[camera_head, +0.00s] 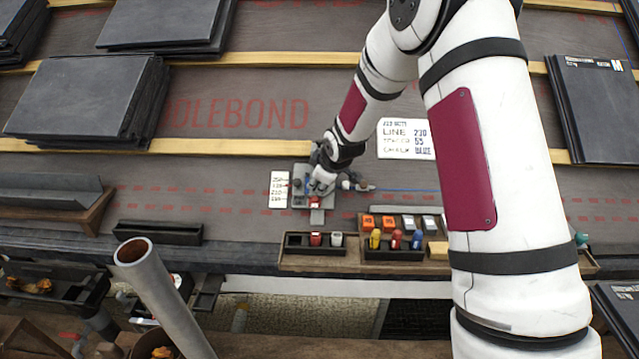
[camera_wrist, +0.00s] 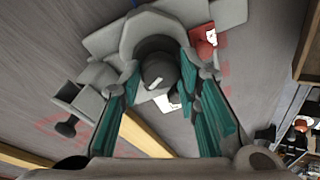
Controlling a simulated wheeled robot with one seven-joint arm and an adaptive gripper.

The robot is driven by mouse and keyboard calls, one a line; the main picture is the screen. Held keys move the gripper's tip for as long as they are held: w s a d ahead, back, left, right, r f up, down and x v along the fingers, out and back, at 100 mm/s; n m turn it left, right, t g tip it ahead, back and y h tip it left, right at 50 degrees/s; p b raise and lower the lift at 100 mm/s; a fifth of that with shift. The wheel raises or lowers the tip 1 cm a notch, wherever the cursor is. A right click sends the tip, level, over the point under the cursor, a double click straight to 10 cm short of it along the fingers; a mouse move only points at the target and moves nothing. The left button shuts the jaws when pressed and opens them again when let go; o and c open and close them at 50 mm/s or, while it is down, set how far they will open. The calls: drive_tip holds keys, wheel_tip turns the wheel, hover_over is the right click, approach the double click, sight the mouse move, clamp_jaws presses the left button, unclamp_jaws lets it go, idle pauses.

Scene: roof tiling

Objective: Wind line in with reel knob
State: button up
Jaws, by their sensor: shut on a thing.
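The chalk line reel (camera_head: 318,200) sits on the grey underlay at the middle of the work area, its grey body (camera_wrist: 226,14) also showing in the wrist view. A dark round knob (camera_wrist: 158,68) stands on a grey disc of the reel. My gripper (camera_wrist: 158,82) has its teal-padded fingers on both sides of this knob and is shut on it. In the head view my gripper (camera_head: 325,178) is over the reel and hides much of it. A blue line (camera_head: 405,190) runs right from the reel.
A tool tray (camera_head: 345,262) with coloured bottles and blocks lies in front of the reel. A white note card (camera_head: 405,138) reads LINE 210 and CHALK BLUE. A small scale card (camera_head: 278,190) is left of the reel. Slate stacks (camera_head: 85,100) lie at the left. A grey pole (camera_head: 160,290) rises in front.

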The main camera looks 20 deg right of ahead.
drive_tip(key=m+t+b, duration=0.1)
drive_tip(key=m+b, duration=0.2)
drive_tip(key=m, duration=0.2)
drive_tip(key=shift+f+h, duration=0.1)
drive_tip(key=shift+h, duration=0.2)
idle(0.4)
drive_tip(key=o, duration=1.1)
drive_tip(key=v, duration=1.2)
drive_tip(key=shift+s, duration=0.1)
